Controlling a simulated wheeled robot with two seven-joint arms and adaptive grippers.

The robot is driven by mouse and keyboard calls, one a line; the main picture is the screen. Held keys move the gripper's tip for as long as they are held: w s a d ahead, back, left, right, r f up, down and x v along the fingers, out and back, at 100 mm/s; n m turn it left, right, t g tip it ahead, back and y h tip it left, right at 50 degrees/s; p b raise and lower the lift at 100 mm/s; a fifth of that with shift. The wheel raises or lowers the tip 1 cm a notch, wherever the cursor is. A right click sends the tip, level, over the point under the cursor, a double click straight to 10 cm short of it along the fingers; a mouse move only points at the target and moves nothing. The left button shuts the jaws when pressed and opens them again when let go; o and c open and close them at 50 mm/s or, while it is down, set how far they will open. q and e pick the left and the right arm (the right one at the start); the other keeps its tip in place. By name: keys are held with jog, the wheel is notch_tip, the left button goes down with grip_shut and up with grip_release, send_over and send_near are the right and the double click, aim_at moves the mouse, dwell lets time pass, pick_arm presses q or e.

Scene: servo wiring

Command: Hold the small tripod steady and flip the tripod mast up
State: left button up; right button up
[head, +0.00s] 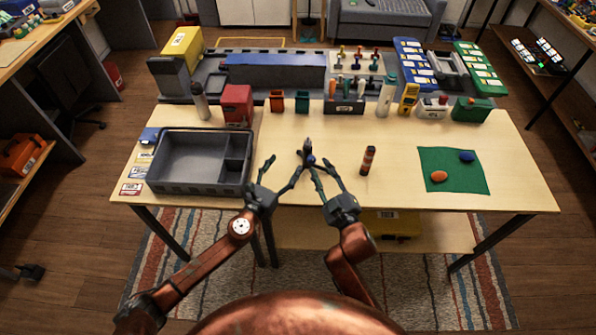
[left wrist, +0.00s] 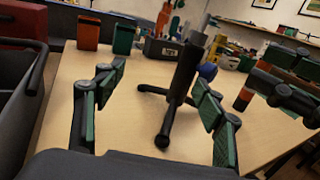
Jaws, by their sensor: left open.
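The small black tripod (head: 307,150) stands on the table between my two grippers. In the left wrist view the tripod (left wrist: 185,72) has its legs spread on the table and a thick mast pointing up, slightly tilted. A round blue part (left wrist: 207,71) shows beside the mast; I cannot tell if it is attached. My left gripper (head: 286,166) is open, its green-padded fingers (left wrist: 165,100) spread wide, one on the tripod's near side. My right gripper (head: 319,163) looks open, its left fingertip close to the tripod; contact is unclear.
A grey divided tray (head: 190,187) sits left of my left gripper. An orange-and-black cylinder (head: 368,160) stands just right of my right gripper. A green mat (head: 455,180) with an orange and a blue object lies further right. Bins and tools line the back.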

aim_at(311, 157)
pick_arm(q)
jog(key=shift+m+g+h, duration=0.5)
jog(key=shift+m+h, duration=0.2)
jog(key=shift+h, duration=0.1)
jog(key=d, duration=0.2)
jog(key=s+d, duration=0.1)
jog(key=d, duration=0.1)
jog(key=shift+s+d+f, duration=0.1)
jog(key=shift+d, duration=0.3)
jog(key=shift+w+d, duration=0.2)
jog(key=shift+d, duration=0.1)
jog(key=shift+x, duration=3.45)
jog(key=shift+c, duration=0.5)
jog(key=c, duration=1.5)
jog(key=shift+c, duration=0.4)
